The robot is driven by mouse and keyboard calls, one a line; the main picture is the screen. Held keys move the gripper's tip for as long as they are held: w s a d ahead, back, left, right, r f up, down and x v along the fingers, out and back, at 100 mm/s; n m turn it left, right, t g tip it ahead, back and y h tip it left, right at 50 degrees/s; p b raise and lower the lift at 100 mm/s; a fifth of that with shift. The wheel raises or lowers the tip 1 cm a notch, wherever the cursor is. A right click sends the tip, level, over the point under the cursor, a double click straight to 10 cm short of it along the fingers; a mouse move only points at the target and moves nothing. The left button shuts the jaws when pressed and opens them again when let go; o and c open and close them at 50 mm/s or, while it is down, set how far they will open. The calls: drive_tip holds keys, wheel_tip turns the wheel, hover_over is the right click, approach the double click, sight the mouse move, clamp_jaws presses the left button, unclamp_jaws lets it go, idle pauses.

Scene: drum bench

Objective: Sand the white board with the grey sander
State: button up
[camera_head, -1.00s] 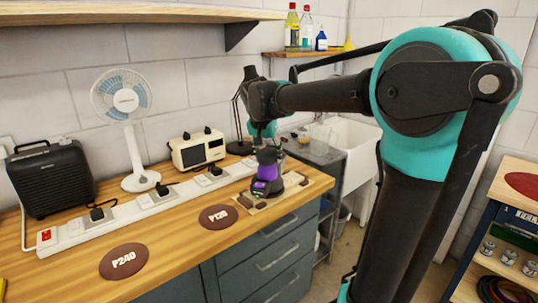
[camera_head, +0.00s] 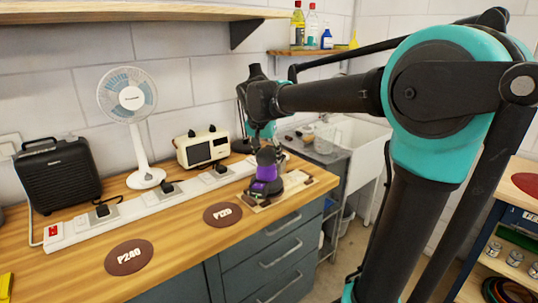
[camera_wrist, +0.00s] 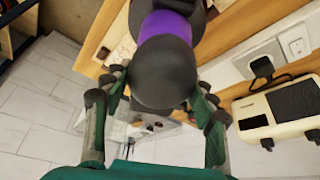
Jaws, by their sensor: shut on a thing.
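The sander (camera_head: 267,173) is dark grey with a purple band and stands on a pale board at the bench's right end. My gripper (camera_head: 263,142) is shut on its top from above. In the wrist view the sander (camera_wrist: 165,60) fills the space between my fingers (camera_wrist: 162,100). The board (camera_head: 263,206) is off-white to tan with brown patches; the sander hides much of it. Part of the board (camera_wrist: 117,38) also shows in the wrist view. I cannot tell whether the sander's pad presses on the board.
Round brown P240 (camera_head: 129,257) and P120 (camera_head: 222,214) discs lie on the wooden bench (camera_head: 185,234). A white power strip (camera_head: 150,202) runs behind them, with a fan (camera_head: 139,140), black heater (camera_head: 57,178) and cream box (camera_head: 202,148). A sink (camera_head: 352,140) stands beyond.

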drive_tip(key=shift+s+a+f, duration=0.2)
drive_tip(key=shift+s+a, duration=0.25)
drive_tip(key=shift+a, duration=0.05)
drive_tip(key=shift+c, duration=0.7)
drive_tip(key=shift+w+d, duration=0.25)
